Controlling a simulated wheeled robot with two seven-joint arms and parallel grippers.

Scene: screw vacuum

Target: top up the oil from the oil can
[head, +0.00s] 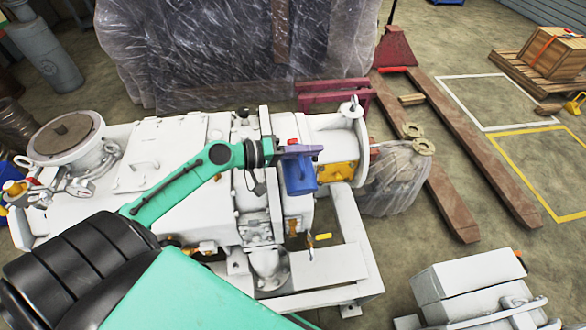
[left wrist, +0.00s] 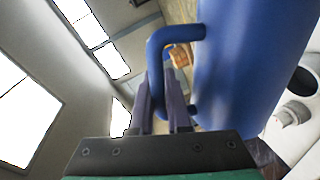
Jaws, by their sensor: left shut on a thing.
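The blue oil can (head: 299,176) is held over the right part of the white vacuum machine (head: 185,140). My left gripper (head: 302,152) is shut on the can's handle. In the left wrist view the fingers (left wrist: 165,108) close around the handle, and the can's blue body (left wrist: 240,65) stands right beside them. The can looks roughly upright in the head view; its spout cannot be made out. At the right of the left wrist view, a dark round opening (left wrist: 301,81) shows on a white part. My right gripper is in neither view.
A plastic-wrapped crate (head: 235,55) stands behind the machine. A pallet jack (head: 470,180) and a wrapped bundle (head: 395,180) lie to its right. Another white machine (head: 465,285) is at the lower right. Floor inside the yellow lines (head: 545,165) is free.

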